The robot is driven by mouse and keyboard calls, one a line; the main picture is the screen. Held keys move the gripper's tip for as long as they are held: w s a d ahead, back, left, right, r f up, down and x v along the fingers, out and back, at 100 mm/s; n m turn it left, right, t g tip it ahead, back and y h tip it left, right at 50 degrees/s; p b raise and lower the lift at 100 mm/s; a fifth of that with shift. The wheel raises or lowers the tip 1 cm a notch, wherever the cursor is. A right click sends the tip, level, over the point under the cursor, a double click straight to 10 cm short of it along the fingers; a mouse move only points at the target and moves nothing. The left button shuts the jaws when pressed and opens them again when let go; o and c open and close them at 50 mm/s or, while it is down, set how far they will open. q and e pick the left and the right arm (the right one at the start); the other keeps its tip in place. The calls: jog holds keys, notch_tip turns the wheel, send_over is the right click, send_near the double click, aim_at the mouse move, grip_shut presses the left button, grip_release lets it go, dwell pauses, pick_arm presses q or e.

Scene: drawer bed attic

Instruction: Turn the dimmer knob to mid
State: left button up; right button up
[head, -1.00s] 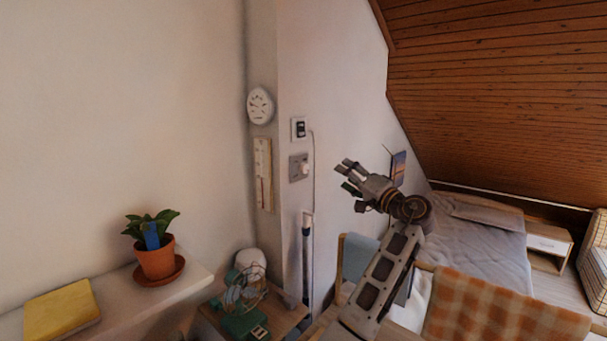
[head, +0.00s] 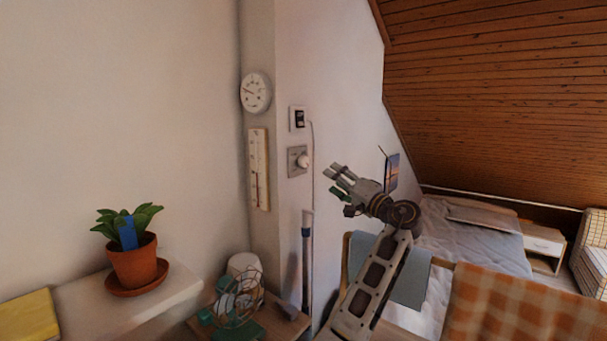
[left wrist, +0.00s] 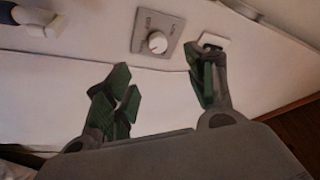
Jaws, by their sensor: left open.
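The dimmer is a grey square plate (head: 293,157) with a round white knob (head: 304,161), on the narrow wall face left of my left gripper (head: 340,178). In the left wrist view, the dimmer plate (left wrist: 143,34) and white knob (left wrist: 157,42) are in plain sight ahead of the fingers. My left gripper (left wrist: 163,80) is open and empty there, with its green-padded fingers apart. A gap shows between its fingertips and the knob in the head view. The knob's pointer mark is too small to read. My right gripper is not in view.
A white switch or socket (head: 298,118) with a cord sits above the dimmer. A round dial (head: 255,92) and a thermometer (head: 259,168) hang to the left. A dark pole (head: 307,262) stands below. A fan (head: 238,298), potted plant (head: 134,262) and bed (head: 470,240) surround the corner.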

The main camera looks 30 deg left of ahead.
aim_at(306, 164)
pick_arm(q)
jog(key=shift+a+f, duration=0.2)
jog(key=shift+f, duration=0.05)
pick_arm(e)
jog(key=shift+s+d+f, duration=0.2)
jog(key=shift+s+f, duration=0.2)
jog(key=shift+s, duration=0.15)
pick_arm(q)
jog(key=p+x, duration=0.2)
jog(key=x, duration=1)
jog(key=shift+w+a+r, duration=0.1)
jog(key=shift+w, duration=0.05)
jog(key=shift+w+a+r, duration=0.1)
jog(key=shift+w+a, duration=0.05)
jog(key=shift+a, duration=0.5)
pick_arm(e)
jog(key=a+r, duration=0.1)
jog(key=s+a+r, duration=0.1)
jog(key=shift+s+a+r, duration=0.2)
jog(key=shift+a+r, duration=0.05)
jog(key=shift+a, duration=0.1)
pick_arm(q)
jog(key=shift+c, duration=0.4)
